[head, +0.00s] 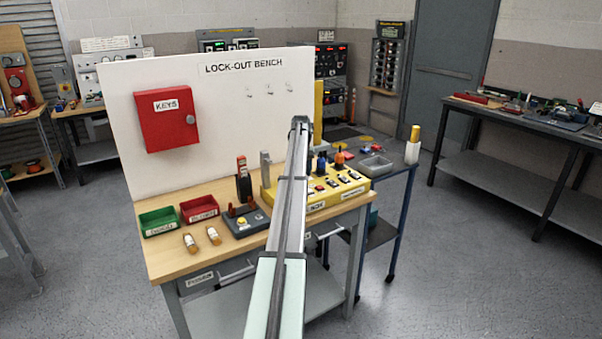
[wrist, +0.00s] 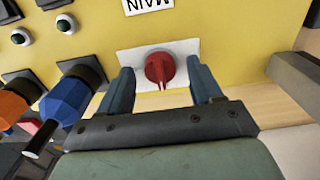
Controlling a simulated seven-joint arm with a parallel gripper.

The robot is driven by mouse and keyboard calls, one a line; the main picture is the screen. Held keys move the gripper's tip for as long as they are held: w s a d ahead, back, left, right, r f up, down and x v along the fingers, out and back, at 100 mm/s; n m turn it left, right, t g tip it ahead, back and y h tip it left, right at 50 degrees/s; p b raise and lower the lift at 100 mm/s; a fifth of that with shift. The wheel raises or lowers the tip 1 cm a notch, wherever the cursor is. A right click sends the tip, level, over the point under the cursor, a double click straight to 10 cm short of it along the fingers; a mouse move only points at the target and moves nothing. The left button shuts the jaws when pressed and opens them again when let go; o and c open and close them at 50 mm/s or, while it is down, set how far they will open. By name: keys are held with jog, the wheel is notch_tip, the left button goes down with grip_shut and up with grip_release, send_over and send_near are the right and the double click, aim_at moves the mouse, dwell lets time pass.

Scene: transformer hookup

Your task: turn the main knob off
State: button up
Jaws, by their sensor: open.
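The main knob (wrist: 160,69) is red and round with a raised ridge, set on a white plate (wrist: 184,47) on a yellow panel. A label reading MAIN (wrist: 148,5) shows upside down near it in the wrist view. The ridge points toward the bottom of that view. My gripper (wrist: 161,84) is open, with one dark finger on each side of the knob; I cannot tell whether either touches it. In the head view my arm reaches over the bench to the yellow box (head: 334,195), and I cannot make out the knob there.
Blue (wrist: 70,95) and orange (wrist: 14,104) plugs sit close to the left of my gripper in the wrist view. On the bench are a grey switch box (head: 246,222), a green tray (head: 159,222) and a red tray (head: 199,208). A white board (head: 225,110) stands behind.

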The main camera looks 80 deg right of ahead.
notch_tip(320, 180, up, 14)
dwell(0.7)
jog(key=shift+f, duration=0.1)
dwell(0.4)
